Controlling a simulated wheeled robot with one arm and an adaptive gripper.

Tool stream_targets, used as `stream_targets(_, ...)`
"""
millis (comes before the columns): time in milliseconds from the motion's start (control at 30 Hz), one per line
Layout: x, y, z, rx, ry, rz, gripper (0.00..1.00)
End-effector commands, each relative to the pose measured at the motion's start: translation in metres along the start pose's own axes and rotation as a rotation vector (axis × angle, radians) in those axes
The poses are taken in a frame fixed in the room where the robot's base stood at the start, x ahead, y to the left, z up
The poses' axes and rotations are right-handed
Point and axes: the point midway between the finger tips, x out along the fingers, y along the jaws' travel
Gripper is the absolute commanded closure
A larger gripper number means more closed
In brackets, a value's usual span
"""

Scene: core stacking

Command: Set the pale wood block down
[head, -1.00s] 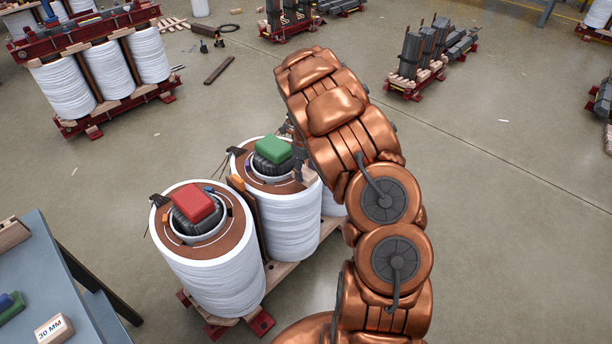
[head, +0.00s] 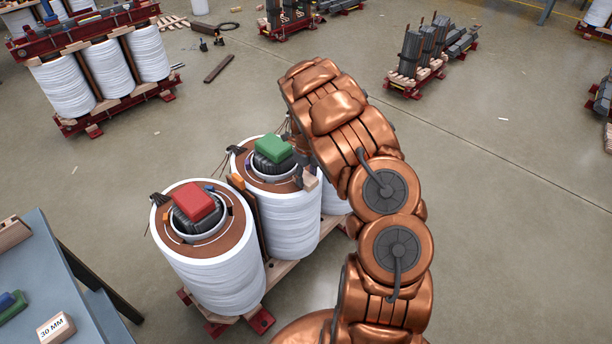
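The pale wood block (head: 312,180) shows as a small light piece at the right rim of the second white coil (head: 287,225), the one with a green block (head: 273,149) on top. My gripper (head: 304,174) is mostly hidden behind my copper arm. Its dark fingers are at the block and appear shut on it. I cannot tell whether the block touches the coil top or hangs just above it.
The front coil (head: 215,265) carries a red block (head: 194,202). A third coil (head: 334,202) is partly behind my arm. A blue-grey table (head: 60,285) at left holds a block marked 30 MM (head: 55,327). Open floor (head: 500,220) lies at right.

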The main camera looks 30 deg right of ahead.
Motion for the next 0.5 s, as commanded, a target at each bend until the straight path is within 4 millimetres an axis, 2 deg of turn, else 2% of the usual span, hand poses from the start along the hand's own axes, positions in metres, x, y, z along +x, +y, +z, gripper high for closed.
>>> stream_targets(33, -0.0004, -0.0001, 0.0, 0.0, 0.0, 0.0, 0.38)
stream_targets(200, -0.0004, -0.0001, -0.0001, 0.0, 0.0, 0.0, 0.24)
stream_targets(500, -0.0011, -0.0002, -0.0001, 0.0, 0.0, 0.0, 0.24)
